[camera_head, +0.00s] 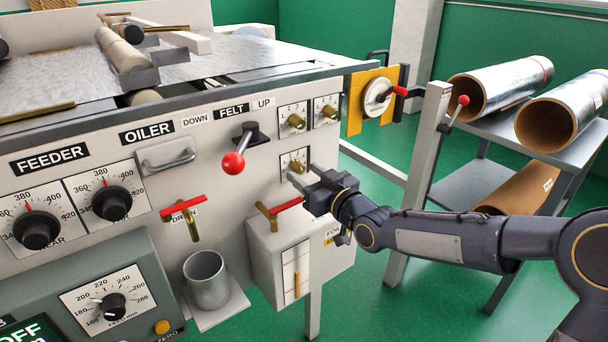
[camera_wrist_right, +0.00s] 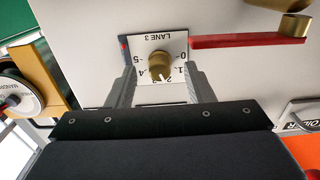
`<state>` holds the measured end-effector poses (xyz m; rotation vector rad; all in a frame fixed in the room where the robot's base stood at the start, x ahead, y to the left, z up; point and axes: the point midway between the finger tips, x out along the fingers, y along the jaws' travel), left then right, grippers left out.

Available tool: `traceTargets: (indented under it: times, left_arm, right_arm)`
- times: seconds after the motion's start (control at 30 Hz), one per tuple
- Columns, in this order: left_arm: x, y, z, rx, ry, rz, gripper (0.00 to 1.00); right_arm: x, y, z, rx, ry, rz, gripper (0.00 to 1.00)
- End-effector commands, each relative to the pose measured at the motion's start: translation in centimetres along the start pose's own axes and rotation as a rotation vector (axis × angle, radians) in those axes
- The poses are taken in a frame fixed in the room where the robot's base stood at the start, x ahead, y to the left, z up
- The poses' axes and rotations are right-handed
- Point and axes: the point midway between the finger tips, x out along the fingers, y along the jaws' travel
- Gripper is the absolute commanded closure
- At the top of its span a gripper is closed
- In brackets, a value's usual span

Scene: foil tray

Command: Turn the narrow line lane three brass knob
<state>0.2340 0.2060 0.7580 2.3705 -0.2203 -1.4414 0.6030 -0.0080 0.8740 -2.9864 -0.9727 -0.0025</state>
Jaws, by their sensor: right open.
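The lane three brass knob (camera_wrist_right: 159,64) sits on a white dial plate marked LANE 3, upside down in the right wrist view. A white pointer mark shows on it near the 2; the exact setting is hard to read. In the head view the knob (camera_head: 297,167) is on the lower dial plate, below two other brass knobs. My right gripper (camera_wrist_right: 160,80) is open, with one finger on each side of the dial and visible gaps to the knob. In the head view my right gripper (camera_head: 302,182) is just below the knob at the panel. My left gripper is out of view.
A red-handled brass valve (camera_head: 278,208) is close left of my right gripper, above a white box (camera_head: 265,258). The red-ball FELT lever (camera_head: 233,163) is further left. A yellow plate with a crank (camera_head: 375,98) stands right. Foil rolls (camera_head: 500,85) lie on a rack.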

Motion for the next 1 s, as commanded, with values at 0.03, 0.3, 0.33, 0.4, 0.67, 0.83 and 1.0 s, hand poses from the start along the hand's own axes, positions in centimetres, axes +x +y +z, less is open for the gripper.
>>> traceTargets:
  times: [0.03, 0.3, 0.33, 0.4, 0.67, 0.83, 1.0]
  left_arm:
    - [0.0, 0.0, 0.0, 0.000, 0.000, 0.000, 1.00]
    - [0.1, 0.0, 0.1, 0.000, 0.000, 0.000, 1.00]
    - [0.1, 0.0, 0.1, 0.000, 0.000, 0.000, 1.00]
    - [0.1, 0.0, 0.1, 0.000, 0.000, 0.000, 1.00]
    - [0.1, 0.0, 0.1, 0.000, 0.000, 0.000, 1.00]
    - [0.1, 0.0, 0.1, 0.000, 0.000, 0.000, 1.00]
    - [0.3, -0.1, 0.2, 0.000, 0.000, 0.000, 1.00]
  right_arm:
    - [0.7, 0.0, 0.0, 0.001, 0.000, -0.001, 0.52]
    - [1.9, 0.0, 0.0, -0.001, -0.001, 0.001, 0.52]
    - [1.9, 0.0, 0.0, -0.001, -0.001, 0.001, 0.52]
    - [1.9, 0.0, 0.0, -0.001, -0.002, 0.001, 0.52]
    - [1.8, 0.0, 0.0, 0.000, -0.002, 0.001, 0.79]
    - [1.8, 0.0, 0.0, 0.000, -0.002, 0.001, 0.97]
    - [1.8, 0.0, 0.1, -0.014, -0.002, 0.001, 0.97]
